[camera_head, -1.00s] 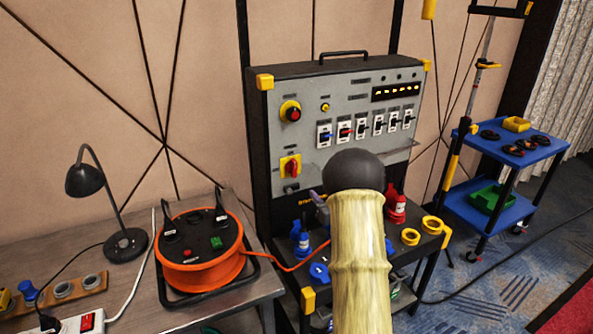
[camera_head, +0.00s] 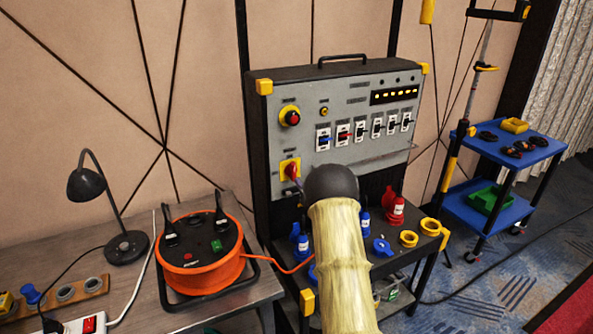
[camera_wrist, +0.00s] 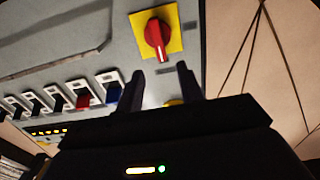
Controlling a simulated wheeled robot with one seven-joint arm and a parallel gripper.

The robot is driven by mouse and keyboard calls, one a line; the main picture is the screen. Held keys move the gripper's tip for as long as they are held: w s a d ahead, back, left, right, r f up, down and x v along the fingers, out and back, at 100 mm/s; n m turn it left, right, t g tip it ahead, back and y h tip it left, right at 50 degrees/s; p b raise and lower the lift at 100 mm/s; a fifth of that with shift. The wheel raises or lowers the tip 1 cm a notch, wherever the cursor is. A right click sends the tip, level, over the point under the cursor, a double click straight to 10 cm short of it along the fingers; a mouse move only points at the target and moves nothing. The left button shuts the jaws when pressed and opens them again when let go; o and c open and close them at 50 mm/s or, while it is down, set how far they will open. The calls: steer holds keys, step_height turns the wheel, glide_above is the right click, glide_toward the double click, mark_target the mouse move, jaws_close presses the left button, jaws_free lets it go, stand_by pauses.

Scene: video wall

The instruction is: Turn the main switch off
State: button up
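The main switch is a red rotary handle on a yellow square plate at the lower left of the grey panel (camera_head: 347,95). No contact shows.
A red button (camera_head: 292,117) on a yellow base sits above the switch. A row of small breakers (camera_head: 360,131) is to its right. Blue and red plugs (camera_head: 395,208) and yellow rings (camera_head: 409,239) stand on the shelf below. An orange cable reel (camera_head: 200,255) is at left.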

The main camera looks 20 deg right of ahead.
mark_target(295, 169)
steer(key=shift+w+a+p, duration=0.1)
steer(key=shift+w+p, duration=0.5)
steer(key=shift+w, duration=3.25)
jaws_close()
